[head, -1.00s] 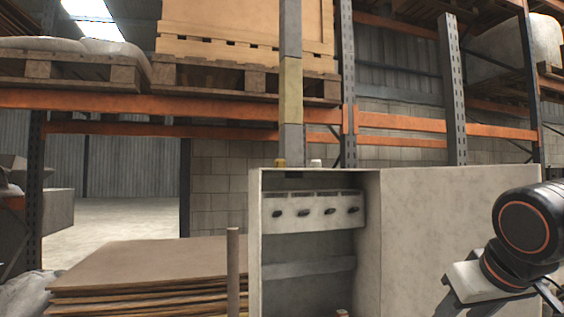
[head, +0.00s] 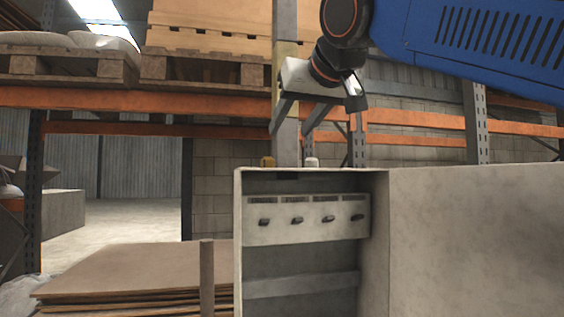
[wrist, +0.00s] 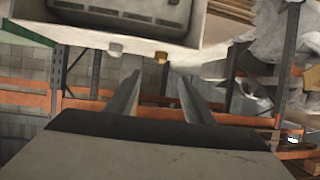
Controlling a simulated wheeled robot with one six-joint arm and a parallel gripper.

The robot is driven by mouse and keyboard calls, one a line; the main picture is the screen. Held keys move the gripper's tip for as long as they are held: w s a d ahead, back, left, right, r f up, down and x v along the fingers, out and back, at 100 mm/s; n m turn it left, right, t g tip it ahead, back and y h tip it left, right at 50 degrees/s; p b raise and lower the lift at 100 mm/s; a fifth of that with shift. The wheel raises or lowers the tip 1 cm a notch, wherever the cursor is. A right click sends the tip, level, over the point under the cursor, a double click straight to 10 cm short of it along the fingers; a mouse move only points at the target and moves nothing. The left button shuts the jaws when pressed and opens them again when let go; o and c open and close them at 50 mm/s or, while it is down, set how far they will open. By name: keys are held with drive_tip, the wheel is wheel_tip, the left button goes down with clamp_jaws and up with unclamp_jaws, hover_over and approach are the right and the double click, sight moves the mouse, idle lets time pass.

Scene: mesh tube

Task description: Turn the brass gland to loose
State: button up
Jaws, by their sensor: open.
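The brass gland (head: 267,161) is a small yellow fitting on the top edge of the grey cabinet (head: 420,190), near its left corner. It also shows in the wrist view (wrist: 161,57), just beyond the gap between my fingertips. A pale gland (head: 311,162) stands to its right, and shows left of the brass one in the wrist view (wrist: 115,50). My gripper (head: 288,132) is open and empty, fingers pointing down, above the cabinet top. It appears above and between the two glands in the head view. I see no contact with either.
The open cabinet front shows a panel (head: 305,220) with several dark switches. A vertical post (head: 288,40) rises behind the glands. Orange rack beams (head: 420,118) and pallets stand behind. Stacked brown boards (head: 140,275) and a short post (head: 206,280) are at the lower left.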

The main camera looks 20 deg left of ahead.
sight(268, 159)
drive_tip(key=x, duration=1.7)
drive_tip(key=shift+w+a+r, duration=0.25)
drive_tip(key=shift+w+a, duration=0.05)
drive_tip(key=shift+a, duration=0.05)
drive_tip(key=shift+c, duration=0.5)
drive_tip(key=c, duration=0.9)
